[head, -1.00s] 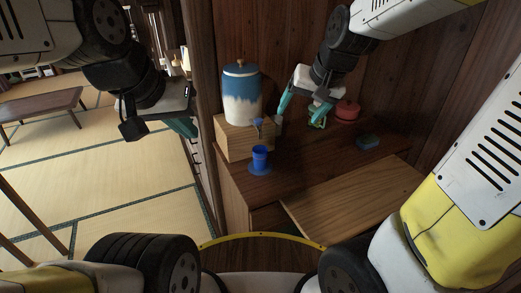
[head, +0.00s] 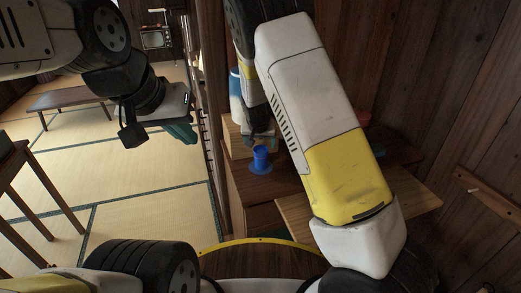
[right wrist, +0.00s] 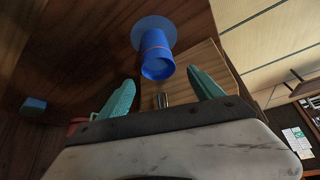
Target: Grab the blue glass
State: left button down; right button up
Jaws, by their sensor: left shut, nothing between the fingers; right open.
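The blue glass (head: 261,154) stands upright on a round blue coaster (head: 262,168) near the left end of the dark wooden cabinet top. In the right wrist view the glass (right wrist: 157,58) appears beyond and between the teal fingertips, with the coaster (right wrist: 153,27) behind it. My right gripper (right wrist: 162,76) is open, with nothing held. In the head view my right arm hides much of it, just behind the glass. My left gripper (head: 182,132) is shut and empty, away to the left above the tatami side.
A blue-and-white jar (head: 235,85) and a wooden box (head: 232,132) stand behind the glass, partly hidden. A red pot (head: 364,117) shows behind my arm. A blue block (right wrist: 35,104) lies on the cabinet top. A lighter wooden panel (head: 292,212) juts out in front.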

aim_at(261, 149)
jog(key=x, duration=0.5)
jog(key=shift+s+f, duration=0.1)
jog(key=shift+f, duration=0.4)
jog(key=c, duration=1.6)
jog(key=shift+o, duration=0.2)
jog(key=shift+d+r, duration=0.1)
jog(key=shift+r, duration=0.05)
